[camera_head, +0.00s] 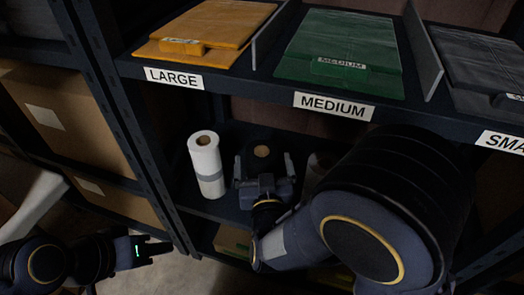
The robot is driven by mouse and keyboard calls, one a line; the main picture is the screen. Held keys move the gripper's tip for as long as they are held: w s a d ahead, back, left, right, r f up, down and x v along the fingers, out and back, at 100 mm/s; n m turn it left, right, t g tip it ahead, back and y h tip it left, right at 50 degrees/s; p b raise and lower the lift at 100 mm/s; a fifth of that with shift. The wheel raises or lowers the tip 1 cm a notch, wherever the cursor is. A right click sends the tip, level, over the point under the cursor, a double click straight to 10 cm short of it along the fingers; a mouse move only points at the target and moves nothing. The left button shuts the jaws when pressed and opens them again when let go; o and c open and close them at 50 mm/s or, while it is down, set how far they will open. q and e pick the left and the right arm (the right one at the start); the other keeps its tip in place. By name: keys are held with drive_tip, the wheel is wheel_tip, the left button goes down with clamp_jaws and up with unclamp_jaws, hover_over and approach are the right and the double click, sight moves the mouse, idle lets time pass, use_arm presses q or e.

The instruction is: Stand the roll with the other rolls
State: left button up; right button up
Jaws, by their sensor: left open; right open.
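A white roll (207,168) stands upright on the shelf below the labelled one. To its right a dark roll with a tan core (261,151) stands upright, its lower part hidden by my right gripper (264,163). That gripper is open, with one finger on each side of the dark roll; I cannot tell whether they touch it. Another roll-like brownish shape (316,162) shows further right, mostly hidden by my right arm. My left gripper (161,248) is open and empty at the lower left, away from the rolls, in front of the rack.
The shelf above (220,78) holds yellow, green and grey folded packs, labelled LARGE, MEDIUM and a partly cut-off SMA. A dark rack post (128,120) stands left of the rolls. Cardboard boxes (75,115) fill the left bay. My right arm hides the right of the roll shelf.

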drive_tip(key=s, duration=0.8)
drive_tip(key=shift+d+p, duration=0.35)
drive_tip(key=shift+p, duration=0.05)
drive_tip(key=w+d+m+g+y, duration=0.2)
drive_tip(key=d+m+g+y, duration=0.15)
drive_tip(key=g, duration=0.35)
drive_tip(key=s+d+n+g, duration=0.1)
drive_tip(key=s+d+g, duration=0.4)
drive_tip(key=s+d, duration=0.9)
drive_tip(key=shift+s+d+r+h, duration=0.2)
drive_tip(key=shift+d+h, duration=0.25)
drive_tip(key=shift+d, duration=0.6)
drive_tip(key=shift+r, duration=0.15)
